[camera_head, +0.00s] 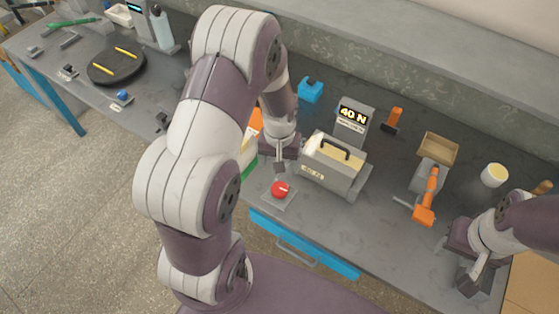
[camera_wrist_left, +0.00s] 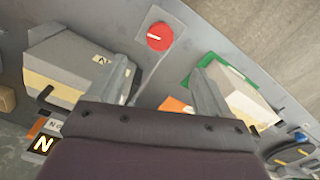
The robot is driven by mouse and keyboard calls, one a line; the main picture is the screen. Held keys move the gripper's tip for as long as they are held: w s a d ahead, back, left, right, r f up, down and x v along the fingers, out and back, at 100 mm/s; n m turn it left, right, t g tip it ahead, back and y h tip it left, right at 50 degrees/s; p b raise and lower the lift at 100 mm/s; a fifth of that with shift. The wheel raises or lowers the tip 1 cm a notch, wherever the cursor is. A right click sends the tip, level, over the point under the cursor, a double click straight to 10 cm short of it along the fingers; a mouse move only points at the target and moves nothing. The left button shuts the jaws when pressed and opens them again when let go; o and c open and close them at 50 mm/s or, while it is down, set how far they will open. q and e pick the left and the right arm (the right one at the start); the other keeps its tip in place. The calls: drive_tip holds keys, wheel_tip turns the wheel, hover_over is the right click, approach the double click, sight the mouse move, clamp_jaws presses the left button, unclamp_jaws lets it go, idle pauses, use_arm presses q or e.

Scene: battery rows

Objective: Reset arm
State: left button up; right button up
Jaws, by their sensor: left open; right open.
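My left gripper (camera_head: 281,162) hangs above the worktop, left of a grey box with a black handle and behind a red button (camera_head: 280,189). In the left wrist view its two fingers (camera_wrist_left: 162,78) are apart with nothing between them. The red button (camera_wrist_left: 158,37) shows beyond the fingertips. My right gripper (camera_head: 472,278) is at the lower right over the front part of the worktop. Its jaws are open, and no object shows in them; part of it is hidden by its own arm.
The grey box (camera_head: 332,179) stands right of the left gripper; a green and white box (camera_wrist_left: 240,97) stands on its other side.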

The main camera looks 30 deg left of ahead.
idle(0.5)
use_arm(q)
drive_tip(key=s+d+r+m+t, duration=0.1)
drive_tip(key=s+d+r+m, duration=0.2)
drive_tip(key=s+r, duration=0.6)
wheel_tip(320, 180, up, 2)
drive_tip(key=shift+d+r+m, duration=0.1)
drive_tip(key=shift+d+m, duration=0.2)
drive_tip(key=shift+d, duration=0.85)
drive_tip(key=shift+w, duration=0.1)
idle(1.7)
